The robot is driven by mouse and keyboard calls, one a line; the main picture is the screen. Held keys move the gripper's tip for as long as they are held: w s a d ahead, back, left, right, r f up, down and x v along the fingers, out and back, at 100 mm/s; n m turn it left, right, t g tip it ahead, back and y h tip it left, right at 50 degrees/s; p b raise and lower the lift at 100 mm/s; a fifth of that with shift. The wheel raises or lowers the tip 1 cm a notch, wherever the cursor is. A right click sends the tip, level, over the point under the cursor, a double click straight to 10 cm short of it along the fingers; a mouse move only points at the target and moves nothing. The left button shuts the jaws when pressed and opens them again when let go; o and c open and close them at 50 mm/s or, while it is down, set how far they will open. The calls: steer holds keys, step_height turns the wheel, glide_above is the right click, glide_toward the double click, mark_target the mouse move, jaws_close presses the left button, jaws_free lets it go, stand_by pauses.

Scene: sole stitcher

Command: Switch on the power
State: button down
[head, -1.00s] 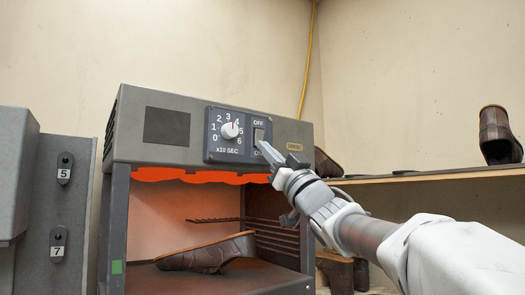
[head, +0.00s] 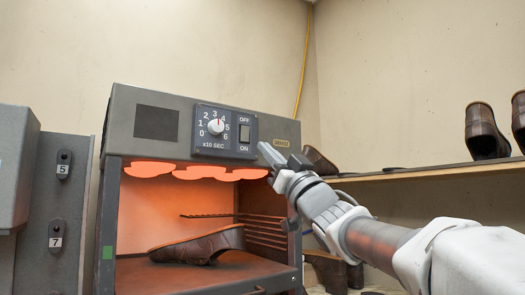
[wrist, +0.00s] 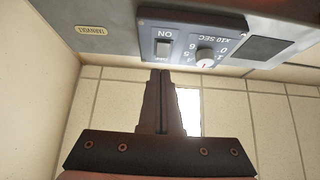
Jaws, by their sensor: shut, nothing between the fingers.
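The power switch (head: 244,133) is a dark rocker on the heater's control panel, between the OFF label above and the ON label below. In the wrist view the switch (wrist: 163,48) appears upside down, just beyond my fingertips. My gripper (head: 263,147) is shut and empty, its tip just right of and below the switch in the head view. The wrist view also shows the closed fingers (wrist: 160,74); a gap to the panel seems present, but its size is unclear. The heating elements (head: 205,174) glow bright orange under the heater housing (head: 279,131).
A timer knob (head: 215,127) sits left of the switch. A brown shoe (head: 199,246) lies inside the heater. A shelf (head: 440,171) with shoes is at right. A grey unit with tags 5 and 7 (head: 56,237) stands at left.

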steer(key=s+d+f+b, duration=0.2)
steer(key=s+f, duration=0.1)
steer(key=f, duration=0.3)
steer(key=shift+s, duration=0.35)
steer(key=s+d+f+m+g+h, duration=0.2)
steer(key=d+f+m+h, duration=0.4)
steer(key=f, duration=0.5)
steer(key=s+d+f+m+g+h, duration=0.2)
steer(key=d+f+g+h, duration=0.15)
steer(key=f+h, duration=0.55)
steer(key=s+f+g, duration=0.5)
steer(key=s+f, duration=0.5)
steer(key=f, duration=0.2)
steer(key=s+f+n+g, duration=0.1)
steer(key=s+f+g, duration=0.4)
steer(key=s+f, duration=0.6)
step_height(320, 180, down, 2)
steer(key=shift+f+y, duration=0.2)
steer(key=shift+y, duration=0.1)
